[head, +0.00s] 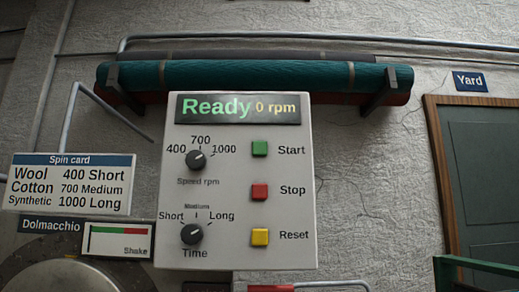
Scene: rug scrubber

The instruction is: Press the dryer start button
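The dryer's control panel (235,225) is a pale upright box in the middle of the head view. The start button (260,149) is a green square at the top of its button column, labelled "Start". Below it are a red stop button (260,192) and a yellow reset button (260,237). The display (238,108) reads "Ready" and "0 rpm". A speed knob (196,160) and a time knob (192,233) are on the panel's left side; their exact settings are hard to tell. Nothing covers the start button. Neither of my grippers is in view.
A spin card (72,184) and a Dolmacchio shake gauge (118,240) are left of the panel. A rolled teal rug (250,75) rests on wall brackets above. A red-ended bar (270,288) lies below. A door (487,190) is at right.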

